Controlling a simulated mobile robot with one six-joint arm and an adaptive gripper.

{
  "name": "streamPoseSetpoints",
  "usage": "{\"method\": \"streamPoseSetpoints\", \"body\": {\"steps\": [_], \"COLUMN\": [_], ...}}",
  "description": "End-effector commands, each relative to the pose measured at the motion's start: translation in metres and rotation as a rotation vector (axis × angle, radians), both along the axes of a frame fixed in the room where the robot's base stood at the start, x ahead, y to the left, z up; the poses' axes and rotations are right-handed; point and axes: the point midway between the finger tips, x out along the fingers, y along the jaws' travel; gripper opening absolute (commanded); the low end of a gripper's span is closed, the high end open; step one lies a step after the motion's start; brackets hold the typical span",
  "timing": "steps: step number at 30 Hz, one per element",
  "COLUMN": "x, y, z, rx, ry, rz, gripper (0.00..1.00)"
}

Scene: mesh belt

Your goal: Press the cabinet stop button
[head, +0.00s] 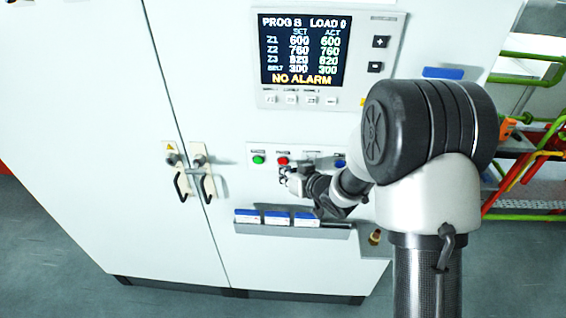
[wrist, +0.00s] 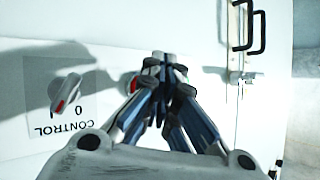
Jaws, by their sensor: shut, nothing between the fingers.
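The red stop button (head: 282,160) is on the cabinet's button strip, right of a green button (head: 258,159). My gripper (head: 285,173) is just below the red button in the head view, fingers towards the panel. In the wrist view my gripper (wrist: 160,62) is shut and empty, with its fingertips together close to the panel. Part of the red button (wrist: 133,84) shows at the left edge of the fingers; the rest is hidden behind them. I cannot tell whether the fingertips touch the panel.
A CONTROL rotary switch (wrist: 66,92) is left of the fingers in the wrist view. Below the strip is a ledge with blue-and-white boxes (head: 277,218). The display (head: 304,50) reads NO ALARM. Door handles (head: 205,180) stick out at left; coloured pipes (head: 530,150) are at right.

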Motion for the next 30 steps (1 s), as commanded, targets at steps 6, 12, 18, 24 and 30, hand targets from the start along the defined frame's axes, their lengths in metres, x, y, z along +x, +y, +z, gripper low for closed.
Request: {"method": "streamPoseSetpoints", "body": {"steps": [6,12,18,24,30], "x": [0.0057,0.0055,0.0065,0.0087,0.0114], "y": [-0.0003,-0.0003,-0.0003,-0.0004,-0.0005], "z": [-0.0001,-0.0001,-0.0001,-0.0001,0.0002], "rx": [-0.001,0.0,0.0,-0.001,-0.001], "ry": [-0.001,0.0,0.0,-0.001,-0.001], "rz": [0.0,0.0,0.0,0.0,0.0], "gripper": [0.0,0.0,0.0,0.0,0.0]}}
